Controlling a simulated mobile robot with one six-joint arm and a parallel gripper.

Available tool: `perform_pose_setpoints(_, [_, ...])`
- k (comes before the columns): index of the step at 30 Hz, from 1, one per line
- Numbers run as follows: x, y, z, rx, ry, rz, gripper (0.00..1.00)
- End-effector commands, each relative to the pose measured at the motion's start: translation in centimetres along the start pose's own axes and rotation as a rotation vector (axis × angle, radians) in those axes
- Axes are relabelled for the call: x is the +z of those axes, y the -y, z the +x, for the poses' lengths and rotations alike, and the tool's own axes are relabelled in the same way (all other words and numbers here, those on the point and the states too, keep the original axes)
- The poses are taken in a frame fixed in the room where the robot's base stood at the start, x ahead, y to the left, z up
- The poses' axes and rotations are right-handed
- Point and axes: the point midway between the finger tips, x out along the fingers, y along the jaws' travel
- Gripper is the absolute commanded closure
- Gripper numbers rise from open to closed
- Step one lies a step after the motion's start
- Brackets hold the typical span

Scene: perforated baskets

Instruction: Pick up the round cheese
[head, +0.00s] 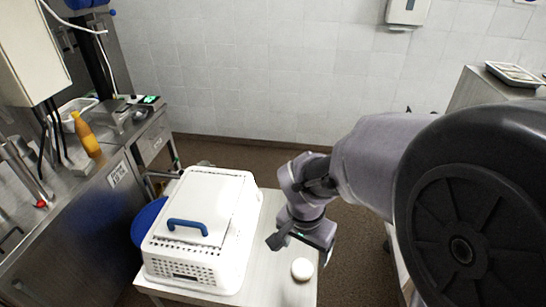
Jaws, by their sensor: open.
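The round cheese (302,269) is a small white disc lying on the light table (272,283), near its front right part in the head view. My gripper (299,247) is open and empty. It appears above the table, behind and a little above the cheese in the picture, and apart from it. Its fingers are dark, and one sticks out to the left. The exact height of the fingers over the table is hard to tell.
A white perforated basket (176,272) with a lid and blue handle (187,226) stands on the table left of my gripper. Steel counters with a yellow bottle (86,134) and a scale (112,112) are at the left. The table's right edge is close to the cheese.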

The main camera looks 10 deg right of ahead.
Motion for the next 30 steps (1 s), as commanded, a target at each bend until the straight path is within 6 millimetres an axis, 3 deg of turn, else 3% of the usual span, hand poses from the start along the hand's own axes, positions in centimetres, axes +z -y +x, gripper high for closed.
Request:
perform_pose_setpoints(1, [0.1,-0.1,1.9,0.004,0.004,0.001,0.22])
perform_pose_setpoints(3, [0.1,0.0,3.5,0.002,0.003,0.0,0.22])
perform_pose_setpoints(8, [0.1,0.0,5.4,-0.001,0.001,0.0,0.22])
perform_pose_setpoints(15, [0.5,0.4,9.9,0.0,0.002,0.0,0.22])
perform_pose_setpoints(23, [0.4,0.4,10.5,-0.003,0.0,0.0,0.22])
perform_pose_setpoints(24, [0.4,0.4,10.5,-0.003,0.0,0.0,0.24])
perform_pose_setpoints(30, [0.4,0.4,10.5,-0.003,0.0,0.0,0.63])
